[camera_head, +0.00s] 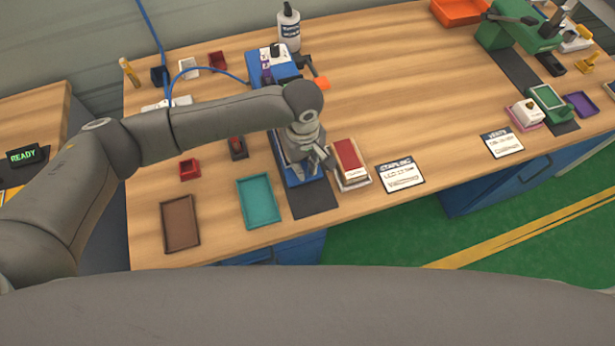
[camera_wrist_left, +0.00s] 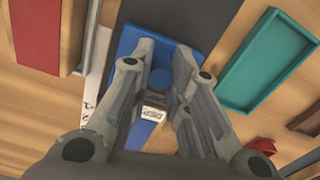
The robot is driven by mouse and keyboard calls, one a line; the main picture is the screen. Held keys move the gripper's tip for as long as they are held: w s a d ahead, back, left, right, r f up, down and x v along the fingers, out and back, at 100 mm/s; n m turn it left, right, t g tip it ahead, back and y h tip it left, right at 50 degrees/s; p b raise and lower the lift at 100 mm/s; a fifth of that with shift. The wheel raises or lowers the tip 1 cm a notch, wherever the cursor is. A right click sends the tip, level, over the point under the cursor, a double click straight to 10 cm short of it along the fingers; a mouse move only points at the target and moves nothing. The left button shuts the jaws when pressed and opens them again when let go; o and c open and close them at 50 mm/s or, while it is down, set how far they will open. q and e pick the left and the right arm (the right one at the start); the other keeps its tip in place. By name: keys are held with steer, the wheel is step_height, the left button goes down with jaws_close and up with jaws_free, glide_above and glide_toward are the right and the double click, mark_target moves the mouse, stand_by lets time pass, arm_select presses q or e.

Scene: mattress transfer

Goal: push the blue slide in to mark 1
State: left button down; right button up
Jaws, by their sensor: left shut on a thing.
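The blue slide (camera_head: 307,181) lies on a dark mat (camera_head: 316,203) at the front of the bench. In the left wrist view the slide (camera_wrist_left: 128,40) has a round blue knob between my fingers. My left gripper (camera_head: 308,158) reaches down over the slide from above. In the left wrist view the left gripper (camera_wrist_left: 164,68) is shut on the slide at its knob. A white scale strip (camera_wrist_left: 91,108) with small black marks runs beside the slide; the fingers hide part of the track, and I cannot tell which mark the slide stands at. My right gripper is not in view.
A teal tray (camera_head: 259,201) and a brown tray (camera_head: 181,223) lie left of the mat. A red-topped block (camera_head: 348,156) on a pale tray stands close at its right. A printed card (camera_head: 400,174) lies further right. The bench middle is clear.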

arm_select(q)
steer(key=shift+w+a+p, duration=0.3)
steer(key=shift+w+p, duration=0.05)
steer(key=shift+w, duration=0.55)
steer(key=shift+w+a+p, duration=0.25)
steer(key=shift+w+p, duration=0.05)
steer(key=shift+w, duration=0.6)
